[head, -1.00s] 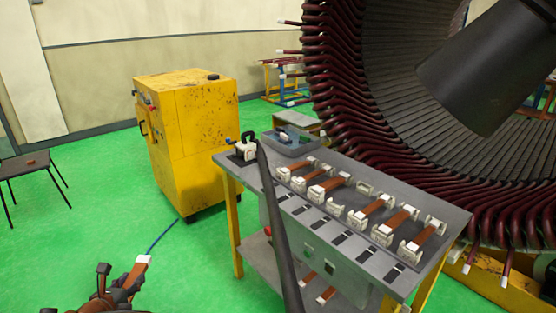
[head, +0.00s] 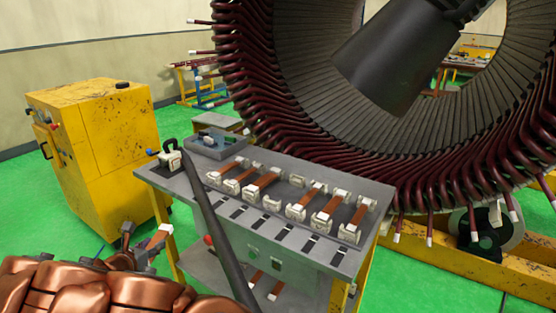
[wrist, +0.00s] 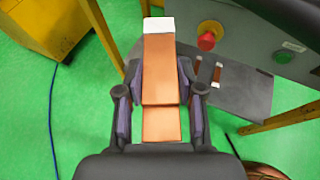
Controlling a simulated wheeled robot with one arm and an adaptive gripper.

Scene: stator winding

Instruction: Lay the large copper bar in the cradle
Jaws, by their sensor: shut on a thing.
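My gripper (wrist: 160,88) is shut on a large copper bar (wrist: 160,62). The bar is flat and orange-brown with a white end, and it points away from the wrist between the two fingers. In the head view the held bar (head: 157,241) shows at the lower left, left of the workbench and apart from it; the gripper there is partly hidden by my arm. An empty cradle (head: 297,181) of pale blocks stands in the row on the bench, its front block (head: 272,203) nearer me. Bars lie in the cradles on both sides of it.
The grey workbench (head: 160,181) has a blue-grey tray (head: 216,146) at its back left and a red button (wrist: 206,41) on its front. Two bars lie on its lower shelf (wrist: 240,100). A yellow cabinet (head: 115,145) stands left. The large stator (head: 235,60) rises behind.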

